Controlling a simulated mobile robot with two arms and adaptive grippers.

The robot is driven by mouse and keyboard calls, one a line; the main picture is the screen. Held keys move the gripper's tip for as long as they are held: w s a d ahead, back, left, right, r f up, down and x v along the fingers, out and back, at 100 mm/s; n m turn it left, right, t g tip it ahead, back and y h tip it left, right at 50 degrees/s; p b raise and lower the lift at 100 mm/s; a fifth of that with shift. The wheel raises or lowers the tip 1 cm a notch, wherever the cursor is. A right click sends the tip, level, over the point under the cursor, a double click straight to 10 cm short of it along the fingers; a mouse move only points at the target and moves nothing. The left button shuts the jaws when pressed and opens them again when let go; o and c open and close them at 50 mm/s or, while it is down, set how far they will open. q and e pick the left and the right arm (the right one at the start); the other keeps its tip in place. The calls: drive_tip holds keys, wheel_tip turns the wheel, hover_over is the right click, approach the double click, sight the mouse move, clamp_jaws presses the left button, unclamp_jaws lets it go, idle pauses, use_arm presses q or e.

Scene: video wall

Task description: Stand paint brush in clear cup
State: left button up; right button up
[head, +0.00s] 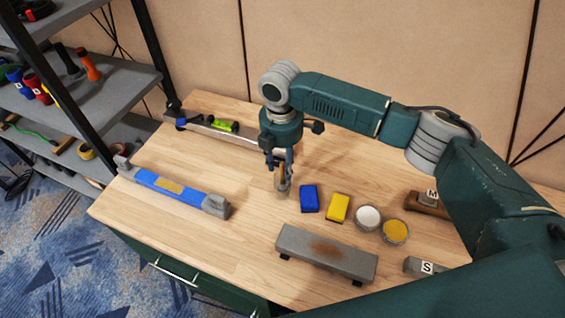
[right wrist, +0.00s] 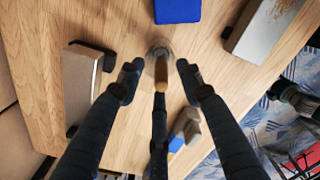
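The clear cup (head: 283,188) stands on the wooden table near its middle, left of a blue block. The paint brush (head: 282,172), with a brown handle, is upright and appears to stand in the cup. In the right wrist view the brush handle end (right wrist: 161,74) points up at the camera, with the cup (right wrist: 158,48) around its lower part. My right gripper (head: 279,157) is just above the cup, its fingers spread around the handle. In the wrist view gaps show between the fingers and handle. My left gripper is not in view.
Right of the cup are a blue block (head: 309,198), a yellow block (head: 338,208), a white pot (head: 368,216) and a yellow pot (head: 395,231). A grey bar (head: 327,253) lies in front. A blue-and-grey tool (head: 175,191) lies left. Bare tabletop lies between it and the cup.

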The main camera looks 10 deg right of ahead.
drive_tip(key=shift+r, duration=0.15)
wheel_tip(320, 180, up, 12)
idle(0.4)
drive_tip(key=shift+a+f, duration=0.1)
drive_tip(key=shift+f, duration=0.1)
idle(0.6)
